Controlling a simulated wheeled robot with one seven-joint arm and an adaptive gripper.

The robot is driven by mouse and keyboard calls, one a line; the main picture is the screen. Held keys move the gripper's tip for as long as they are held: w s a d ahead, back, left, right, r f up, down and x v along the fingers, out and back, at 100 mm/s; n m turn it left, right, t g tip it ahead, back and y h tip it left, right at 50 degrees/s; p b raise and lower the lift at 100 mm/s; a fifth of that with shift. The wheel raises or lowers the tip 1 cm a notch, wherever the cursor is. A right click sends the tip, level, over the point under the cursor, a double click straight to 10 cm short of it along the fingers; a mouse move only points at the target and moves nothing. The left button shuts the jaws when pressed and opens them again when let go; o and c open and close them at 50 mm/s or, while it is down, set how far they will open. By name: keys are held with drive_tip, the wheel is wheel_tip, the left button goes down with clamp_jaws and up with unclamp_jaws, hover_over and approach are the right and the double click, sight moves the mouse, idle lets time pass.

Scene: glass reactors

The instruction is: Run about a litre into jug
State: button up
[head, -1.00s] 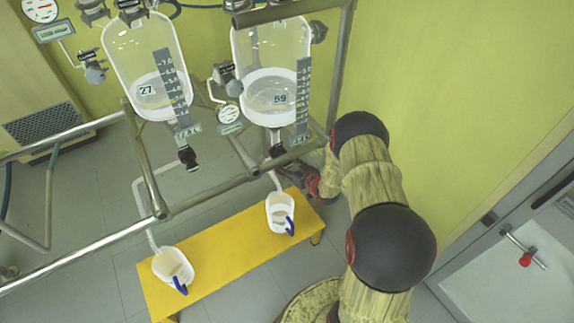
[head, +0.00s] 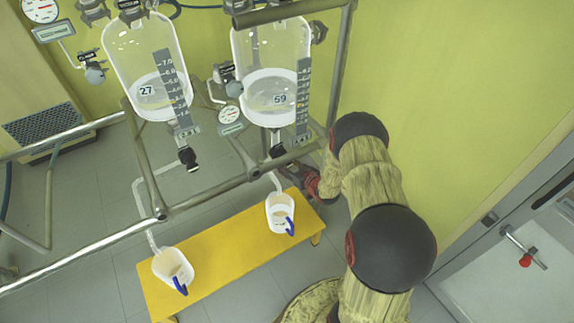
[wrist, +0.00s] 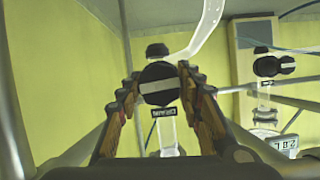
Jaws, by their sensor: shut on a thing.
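Two clear glass reactors hang in a metal frame: one labelled 27 (head: 120,50) at left, one labelled 59 (head: 262,50) at right. Both hold pale liquid low down. A white jug with a blue handle (head: 279,213) stands beneath reactor 59's outlet tube (head: 276,182). A similar jug (head: 172,268) stands beneath reactor 27's outlet. My gripper (wrist: 158,82) is shut on a round black valve knob (wrist: 158,92) with a pale bar across it, between both fingers. In the head view my gripper (head: 303,176) is at reactor 59's bottom outlet, its fingertips partly hidden.
Both jugs stand on a yellow bench (head: 223,252). Metal frame rails (head: 215,190) cross in front of the reactors. A yellow-green wall (head: 440,100) is close on the right. Grey floor (head: 85,240) is open at left.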

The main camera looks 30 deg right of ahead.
drive_tip(key=shift+n+h, duration=1.3)
drive_tip(key=shift+n, duration=0.5)
drive_tip(key=o, duration=1.1)
drive_tip(key=shift+o, duration=0.4)
drive_tip(key=v, duration=1.2)
drive_tip(key=shift+a+f, duration=0.1)
